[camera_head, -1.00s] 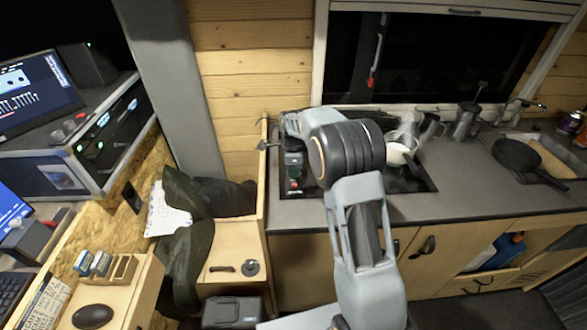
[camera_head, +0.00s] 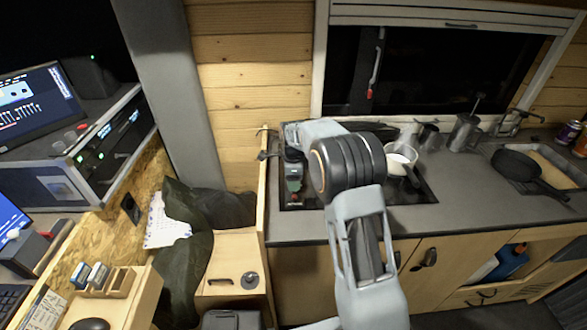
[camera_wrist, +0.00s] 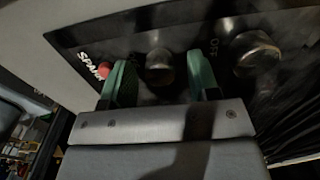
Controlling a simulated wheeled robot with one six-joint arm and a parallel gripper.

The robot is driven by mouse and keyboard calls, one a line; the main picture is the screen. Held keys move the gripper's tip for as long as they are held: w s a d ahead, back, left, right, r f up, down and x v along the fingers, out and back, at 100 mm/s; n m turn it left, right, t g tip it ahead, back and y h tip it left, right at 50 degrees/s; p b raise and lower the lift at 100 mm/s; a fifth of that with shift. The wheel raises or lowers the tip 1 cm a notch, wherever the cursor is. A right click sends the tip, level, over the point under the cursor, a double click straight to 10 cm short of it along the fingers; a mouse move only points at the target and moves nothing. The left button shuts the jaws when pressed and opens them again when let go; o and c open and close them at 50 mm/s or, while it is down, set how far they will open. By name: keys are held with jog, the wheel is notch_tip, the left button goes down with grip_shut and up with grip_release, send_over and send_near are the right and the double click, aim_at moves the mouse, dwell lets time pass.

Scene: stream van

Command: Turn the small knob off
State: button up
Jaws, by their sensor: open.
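In the wrist view, a small round metal knob (camera_wrist: 158,66) stands on the dark stove panel between the two green fingers of my gripper (camera_wrist: 160,72). The fingers are open, one on each side of it; I cannot tell whether either touches it. A larger metal knob (camera_wrist: 254,52) is to the right, outside the fingers, beside an "OFF" marking. A red button (camera_wrist: 104,69) labelled "SPARK" is left of the left finger. In the head view, my gripper (camera_head: 293,178) points down at the left end of the cooktop, and the knobs are hidden.
A white pot (camera_head: 401,158) stands on the cooktop (camera_head: 424,192) to the right of my arm. A wooden partition (camera_head: 262,205) rises just left of the gripper. A black pan (camera_head: 520,166) lies by the sink farther right.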

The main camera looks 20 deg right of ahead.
notch_tip(320, 180, up, 13)
jog(key=shift+r, duration=0.2)
dwell(0.3)
jog(key=f+n, duration=0.1)
jog(key=n, duration=0.1)
jog(key=s+f+n, duration=0.1)
jog(key=n, duration=0.1)
jog(key=f+n, duration=0.1)
jog(key=n, duration=0.2)
jog(key=shift+s+f, duration=0.2)
jog(key=shift+f, duration=0.2)
jog(key=s+n+t, duration=0.3)
jog(key=s+n, duration=1)
jog(key=s, duration=1.3)
jog(key=shift+s+r+t, duration=0.15)
jog(key=shift+r+t, duration=0.15)
jog(key=shift+r, duration=0.55)
jog(key=shift+c, duration=0.4)
